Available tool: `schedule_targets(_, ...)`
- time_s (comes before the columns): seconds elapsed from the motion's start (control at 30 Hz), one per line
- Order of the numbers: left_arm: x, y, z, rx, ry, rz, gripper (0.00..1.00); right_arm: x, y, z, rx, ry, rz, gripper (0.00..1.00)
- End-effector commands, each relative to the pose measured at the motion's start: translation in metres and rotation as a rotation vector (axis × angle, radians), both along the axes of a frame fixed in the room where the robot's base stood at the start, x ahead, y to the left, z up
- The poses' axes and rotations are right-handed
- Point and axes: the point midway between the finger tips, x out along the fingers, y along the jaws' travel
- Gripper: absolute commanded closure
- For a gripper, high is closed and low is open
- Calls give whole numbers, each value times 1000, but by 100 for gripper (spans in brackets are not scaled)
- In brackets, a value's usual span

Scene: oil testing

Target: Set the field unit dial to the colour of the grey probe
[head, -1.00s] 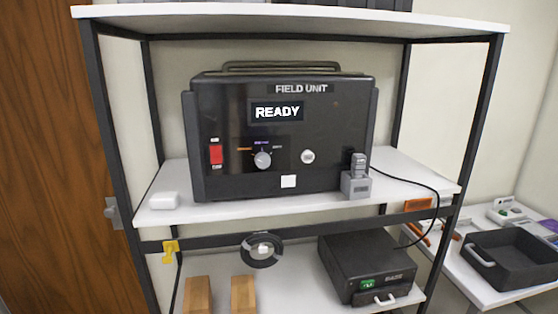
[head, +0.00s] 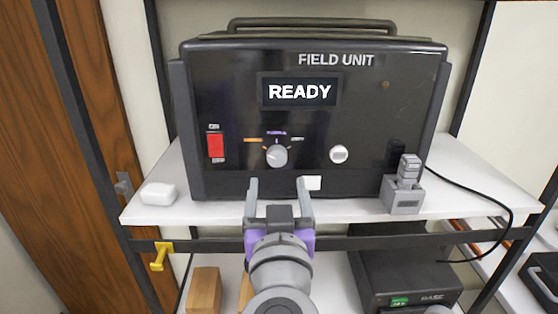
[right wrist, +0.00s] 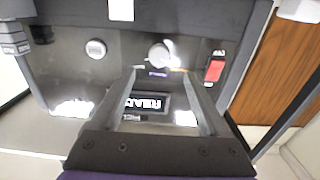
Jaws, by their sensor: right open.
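The black field unit (head: 330,105) stands on the white shelf, its screen (head: 300,92) reading READY. Its grey dial (head: 277,156) is low on the front, with an orange mark at left, a purple mark above and a pale mark at right. The dial's exact pointing is too small to tell. A grey probe (head: 409,168) stands in a grey holder (head: 403,196) at the unit's right. My right gripper (head: 279,183) is open and empty, its fingertips below the dial in the head view. The dial also shows in the upside-down right wrist view (right wrist: 158,54), between and beyond the fingers.
A red switch (head: 215,146) is left of the dial and a round white button (head: 339,154) right of it. A white box (head: 159,193) sits at the shelf's left (head: 228,211). A black cable runs right from near the probe. Wooden blocks (head: 204,291) stand below.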

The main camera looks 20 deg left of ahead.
Motion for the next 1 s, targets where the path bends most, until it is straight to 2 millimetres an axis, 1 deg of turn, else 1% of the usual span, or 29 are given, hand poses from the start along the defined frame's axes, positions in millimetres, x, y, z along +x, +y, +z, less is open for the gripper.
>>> schedule_targets(0.03,1,0,4,0,-2,0,100,12,2,2,-1,-1,-5,22)
schedule_targets(0.2,4,0,10,0,-7,0,100,43,11,3,0,-2,-4,22)
schedule_targets(0.3,5,0,14,0,-9,0,100,58,16,3,-1,-3,-2,22)
schedule_targets(0.4,6,0,16,0,-10,0,100,68,19,2,0,-2,0,22)
schedule_targets(0.53,6,0,17,0,-11,0,100,75,21,1,1,-2,0,22)
schedule_targets(0.8,6,0,17,0,-11,0,100,75,22,1,1,-2,1,22)
schedule_targets(0.87,6,0,17,0,-11,0,100,75,22,1,1,-2,1,31)
schedule_targets(1.0,6,0,17,0,-11,0,100,75,22,1,1,-2,1,56)
